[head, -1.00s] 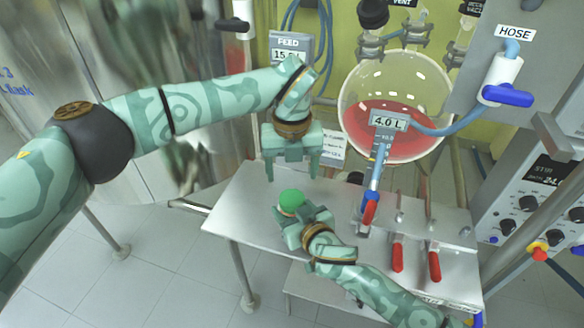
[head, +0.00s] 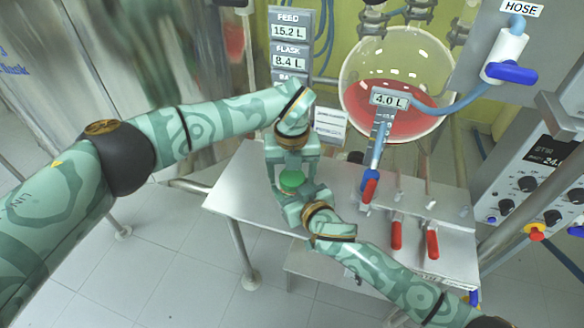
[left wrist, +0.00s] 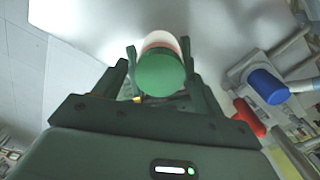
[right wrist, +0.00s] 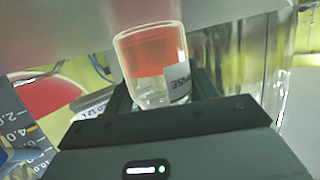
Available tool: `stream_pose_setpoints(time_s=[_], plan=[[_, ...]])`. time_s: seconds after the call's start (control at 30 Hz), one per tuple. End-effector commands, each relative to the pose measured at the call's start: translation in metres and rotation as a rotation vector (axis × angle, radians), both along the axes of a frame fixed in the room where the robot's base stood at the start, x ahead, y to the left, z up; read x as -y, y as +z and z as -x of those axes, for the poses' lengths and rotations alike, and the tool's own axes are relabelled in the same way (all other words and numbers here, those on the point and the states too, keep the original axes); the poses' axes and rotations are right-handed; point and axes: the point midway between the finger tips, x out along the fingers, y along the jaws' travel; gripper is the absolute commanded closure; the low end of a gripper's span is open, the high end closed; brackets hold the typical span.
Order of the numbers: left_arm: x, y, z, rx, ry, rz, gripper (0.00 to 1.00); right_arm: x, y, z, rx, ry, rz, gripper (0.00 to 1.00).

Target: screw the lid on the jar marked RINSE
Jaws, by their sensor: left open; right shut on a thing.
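The jar, clear with red contents and a label on its side, shows in the right wrist view (right wrist: 155,62); the part of the label I can read ends in "NSE". My right gripper (head: 305,208) is shut on it above the bench. The green lid (head: 291,180) sits at the top of the jar; in the left wrist view the lid (left wrist: 160,74) covers its end, and I cannot tell how tight it is. My left gripper (head: 292,168) is open, pointing down, right over the lid. Whether its fingers touch the lid is not clear.
The metal bench (head: 236,200) has free room left of the jar. Red-handled valves (head: 396,236) stand on its right side. A round flask of red liquid (head: 398,85) hangs behind, with a hose and blue-handled valve (head: 511,72) to the right.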

Motion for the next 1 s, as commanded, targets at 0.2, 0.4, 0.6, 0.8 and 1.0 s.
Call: stream_pose_setpoints(time_s=[0.2, 0.4, 0.6, 0.8, 1.0], plan=[[0.0001, 0.0003, 0.0001, 0.000, 0.000, 0.000, 0.57, -0.0001, 0.0001, 0.0000, 0.000, 0.000, 0.000, 1.00], [0.0002, 0.0005, 0.0000, 0.000, -0.002, 0.000, 0.75, -0.0001, 0.0001, 0.0000, 0.000, 0.000, 0.000, 1.00], [0.0002, 0.0008, -0.0002, 0.001, -0.148, 0.000, 0.75, -0.0001, 0.0000, 0.0000, 0.000, 0.000, 0.000, 1.00], [0.0002, 0.0007, -0.0001, 0.001, -0.146, 0.000, 0.22, -0.0001, 0.0000, 0.0000, 0.000, 0.000, 0.000, 1.00], [0.0002, 0.0005, 0.0000, 0.000, -0.145, 0.000, 0.22, -0.0001, 0.0000, 0.0000, 0.000, 0.000, 0.000, 1.00]])
